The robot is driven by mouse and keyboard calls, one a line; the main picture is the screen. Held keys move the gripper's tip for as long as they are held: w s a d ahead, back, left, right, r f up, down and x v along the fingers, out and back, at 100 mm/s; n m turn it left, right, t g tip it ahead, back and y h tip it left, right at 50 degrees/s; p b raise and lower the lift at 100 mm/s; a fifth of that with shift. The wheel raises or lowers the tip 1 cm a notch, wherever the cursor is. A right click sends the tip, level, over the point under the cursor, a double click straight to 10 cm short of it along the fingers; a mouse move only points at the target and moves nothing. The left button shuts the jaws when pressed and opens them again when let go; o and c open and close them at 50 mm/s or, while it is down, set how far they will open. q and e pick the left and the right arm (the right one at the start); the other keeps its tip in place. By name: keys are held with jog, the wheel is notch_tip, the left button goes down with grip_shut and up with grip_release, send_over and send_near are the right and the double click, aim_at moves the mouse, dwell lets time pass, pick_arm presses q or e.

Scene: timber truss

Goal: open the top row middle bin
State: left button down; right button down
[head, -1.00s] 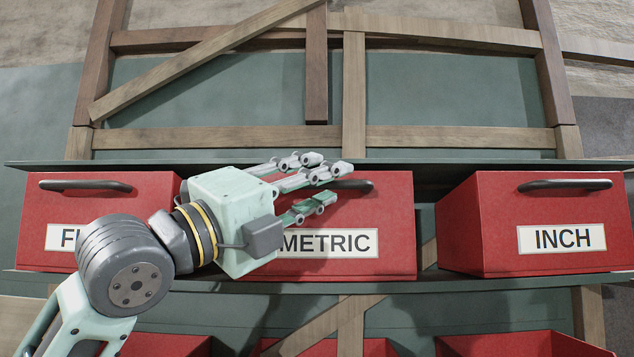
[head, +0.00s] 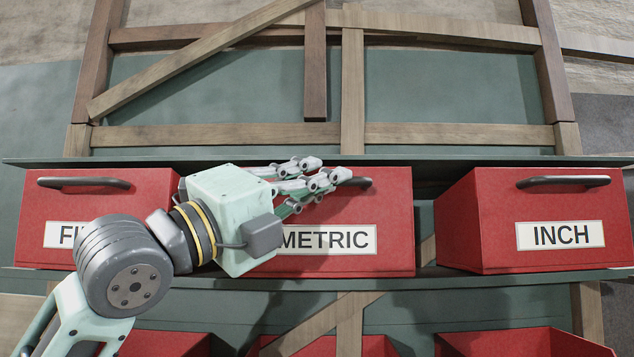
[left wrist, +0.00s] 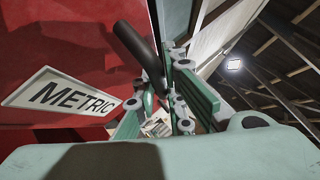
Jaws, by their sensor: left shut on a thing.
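The top row middle bin (head: 385,220) is red with a METRIC label, and stands on a green shelf between two other red bins. Its dark bar handle (head: 357,182) is partly hidden behind my left gripper (head: 325,182). In the left wrist view the handle (left wrist: 138,45) runs down between the fingers of my left gripper (left wrist: 165,95), which are shut on it. The METRIC label (left wrist: 65,97) shows at the left there. The bin's front sits in line with its neighbours. My right gripper is in neither view.
A red bin marked INCH (head: 560,237) stands to the right, and a partly covered red bin (head: 60,215) to the left. The shelf edge (head: 480,284) runs below them. More red bins (head: 520,344) are on the row beneath. Timber framing (head: 460,137) rises behind.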

pick_arm(q)
jog(key=s+f+m+g+h+b, duration=0.4)
jog(key=s+f+m+h, duration=0.1)
jog(key=m, duration=0.3)
jog(key=shift+s+f+m+h+b, duration=0.2)
jog(key=shift+s+m+h+b, duration=0.15)
jog(key=shift+s, duration=0.25)
jog(key=shift+t, duration=0.3)
jog(key=c, duration=1.8)
grip_release()
jog(key=v, duration=1.2)
jog(key=shift+a+r, duration=0.1)
